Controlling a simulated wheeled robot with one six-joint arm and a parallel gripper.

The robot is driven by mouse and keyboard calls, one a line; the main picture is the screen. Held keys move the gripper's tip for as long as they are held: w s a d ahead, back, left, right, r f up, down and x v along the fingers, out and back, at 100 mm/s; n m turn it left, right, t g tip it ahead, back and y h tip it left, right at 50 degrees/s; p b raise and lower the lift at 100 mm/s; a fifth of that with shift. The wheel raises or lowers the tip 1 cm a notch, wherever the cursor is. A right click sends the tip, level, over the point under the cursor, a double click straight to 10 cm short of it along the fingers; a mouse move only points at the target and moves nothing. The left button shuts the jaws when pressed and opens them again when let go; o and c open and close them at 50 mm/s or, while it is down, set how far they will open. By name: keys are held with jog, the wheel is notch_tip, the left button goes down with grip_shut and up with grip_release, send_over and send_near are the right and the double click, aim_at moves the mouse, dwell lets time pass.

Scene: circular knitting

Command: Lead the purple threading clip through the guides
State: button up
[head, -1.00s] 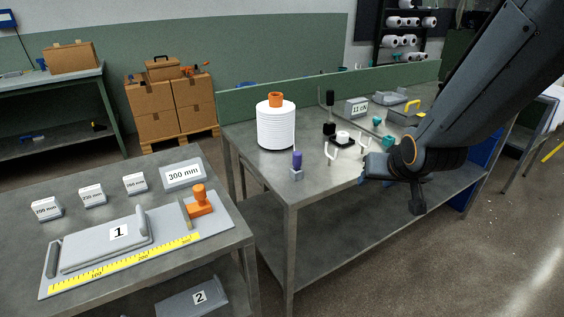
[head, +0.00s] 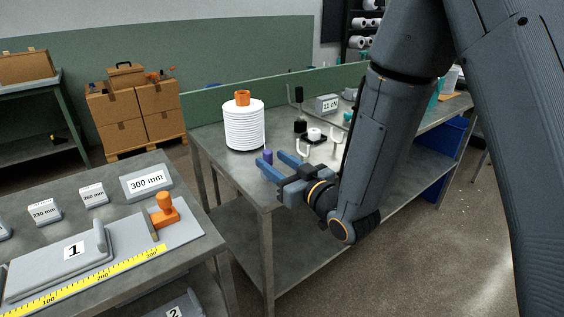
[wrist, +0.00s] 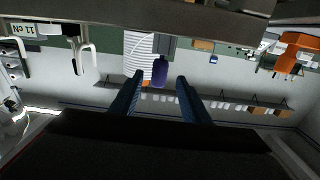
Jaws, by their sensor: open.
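The purple threading clip (head: 267,155) stands at the near edge of the steel table; its grey holder is hidden behind my gripper. My gripper (head: 272,160) is open with blue fingers, its tips right at the clip. In the wrist view the clip (wrist: 160,73) shows between the fingertips (wrist: 160,80), with a gap on both sides; how deep it is between them I cannot tell. White looped guides (head: 304,147) stand farther along the table, and one guide (wrist: 86,58) shows left of the fingers in the wrist view. The white yarn cone (head: 244,127) stands behind the clip.
A black and white tensioner-like part (head: 314,136) and a label block (head: 327,103) stand farther back on the table. At the left is a bench with plate 1 (head: 75,250), a yellow ruler (head: 100,280), an orange-knobbed stop (head: 166,210) and length blocks (head: 147,181).

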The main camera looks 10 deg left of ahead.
jog(key=shift+x, duration=1.25)
jog(key=x, duration=0.2)
jog(key=p+x, duration=0.1)
jog(key=x, duration=0.2)
jog(key=shift+w+f, duration=0.1)
jog(key=shift+f, duration=0.1)
grip_shut()
